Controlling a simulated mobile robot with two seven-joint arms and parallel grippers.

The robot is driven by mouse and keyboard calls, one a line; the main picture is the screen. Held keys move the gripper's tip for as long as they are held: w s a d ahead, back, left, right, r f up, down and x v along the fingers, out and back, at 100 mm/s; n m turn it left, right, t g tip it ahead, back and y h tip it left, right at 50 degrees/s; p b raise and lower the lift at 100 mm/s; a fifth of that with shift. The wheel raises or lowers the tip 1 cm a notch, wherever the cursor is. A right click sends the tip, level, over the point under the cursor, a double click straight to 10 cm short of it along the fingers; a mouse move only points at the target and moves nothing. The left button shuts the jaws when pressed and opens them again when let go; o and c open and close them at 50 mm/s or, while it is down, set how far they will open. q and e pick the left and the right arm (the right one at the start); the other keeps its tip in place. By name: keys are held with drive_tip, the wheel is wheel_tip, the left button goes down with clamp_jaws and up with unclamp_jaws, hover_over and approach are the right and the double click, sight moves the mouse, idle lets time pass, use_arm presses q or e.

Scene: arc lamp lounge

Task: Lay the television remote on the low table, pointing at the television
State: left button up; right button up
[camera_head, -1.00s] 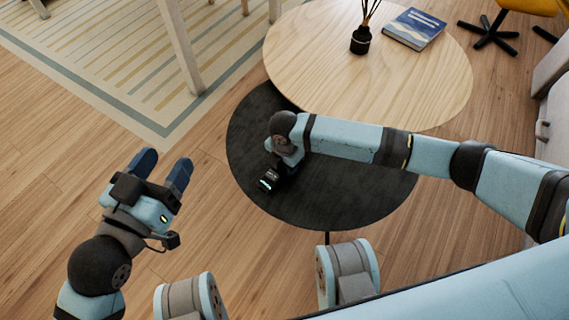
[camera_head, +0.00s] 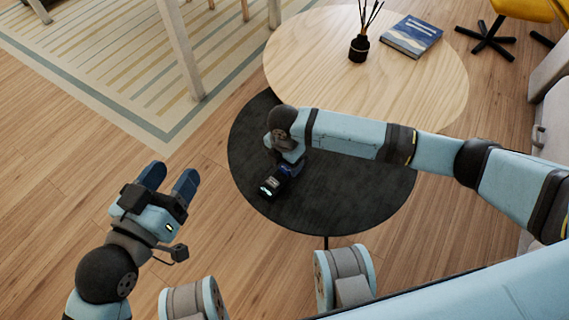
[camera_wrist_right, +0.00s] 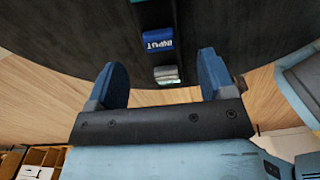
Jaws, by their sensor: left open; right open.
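The dark remote (camera_wrist_right: 156,14) with a blue "INPUT" mark and a pale end lies over the dark round low table (camera_head: 350,205). In the head view, what looks like its near end (camera_head: 270,188) shows below my right wrist, pointing to lower left; the rest is hidden. My right gripper (camera_wrist_right: 160,62) is open, its blue fingers on either side of the remote's pale end, with gaps to both. I cannot tell how far above it they are. My left gripper (camera_head: 170,180) is open and empty over the floor, left of the table. No television is in view.
A pale wooden round table (camera_head: 420,90) overlaps the dark one at the back. It holds a reed diffuser (camera_head: 359,48) and a blue book (camera_head: 411,35). A striped rug (camera_head: 110,65) lies at upper left. The dark table's front and right are clear.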

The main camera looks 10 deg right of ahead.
use_arm(q)
drive_tip(key=r, duration=0.1)
drive_tip(key=r+t+p, duration=0.1)
drive_tip(key=r+p, duration=0.1)
drive_tip(key=shift+s+r+n, duration=0.2)
drive_tip(key=shift+s+n, duration=0.05)
drive_tip(key=shift+n, duration=0.15)
use_arm(e)
wheel_tip(320, 180, up, 7)
drive_tip(key=shift+f, duration=0.2)
